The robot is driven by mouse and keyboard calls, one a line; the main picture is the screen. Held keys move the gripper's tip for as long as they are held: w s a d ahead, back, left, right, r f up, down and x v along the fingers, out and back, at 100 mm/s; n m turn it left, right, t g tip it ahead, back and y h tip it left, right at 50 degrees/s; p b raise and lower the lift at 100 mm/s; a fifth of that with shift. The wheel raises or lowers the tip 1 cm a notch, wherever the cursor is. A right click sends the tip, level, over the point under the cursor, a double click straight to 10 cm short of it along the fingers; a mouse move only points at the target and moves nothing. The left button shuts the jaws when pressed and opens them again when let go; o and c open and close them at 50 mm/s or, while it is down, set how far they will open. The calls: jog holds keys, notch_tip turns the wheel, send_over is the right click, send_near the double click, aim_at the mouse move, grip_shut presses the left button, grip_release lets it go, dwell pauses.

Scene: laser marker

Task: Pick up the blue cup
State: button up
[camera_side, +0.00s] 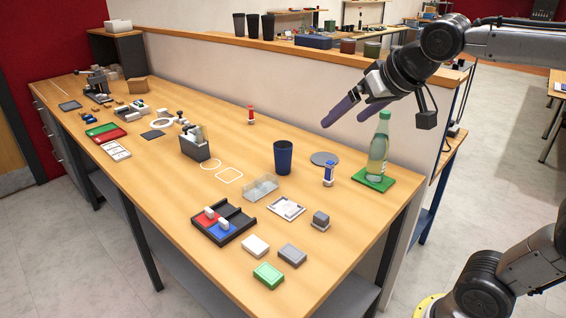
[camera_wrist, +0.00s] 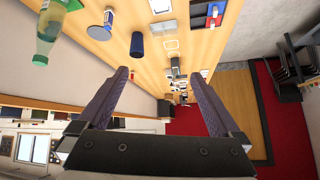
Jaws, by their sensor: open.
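The dark blue cup (camera_side: 283,158) stands upright on the wooden table, right of its middle in the side view. It also shows in the wrist view (camera_wrist: 137,45), near the top, left of centre. My gripper (camera_side: 342,111) is open and empty. It hangs in the air above the table's back right part, up and to the right of the cup and clear of it. In the wrist view its two purple fingers (camera_wrist: 165,80) are spread wide with nothing between them.
A green-capped bottle (camera_side: 379,146) stands on a green mat (camera_side: 372,182) below my gripper. A black tray (camera_side: 238,226) is in front. A low wall (camera_side: 240,90) runs behind.

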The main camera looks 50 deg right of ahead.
jog(key=w+d+m+h, duration=0.15)
jog(key=w+d, duration=0.25)
jog(key=w, duration=0.9)
jog(key=m+g, duration=0.2)
jog(key=g, duration=0.1)
send_over(283, 147)
jog(key=s+a, duration=0.6)
notch_tip(283, 147, down, 19)
jog(key=shift+n+h, duration=0.25)
jog(key=x, duration=0.7)
jog(key=shift+w+d, duration=0.2)
jog(key=shift+d, duration=0.25)
jog(key=shift+s+x, duration=0.1)
jog(key=shift+x, duration=1.35)
jog(key=shift+s+x, duration=0.15)
jog(key=shift+x, duration=1.35)
jog(key=shift+f, duration=0.1)
jog(key=c, duration=0.7)
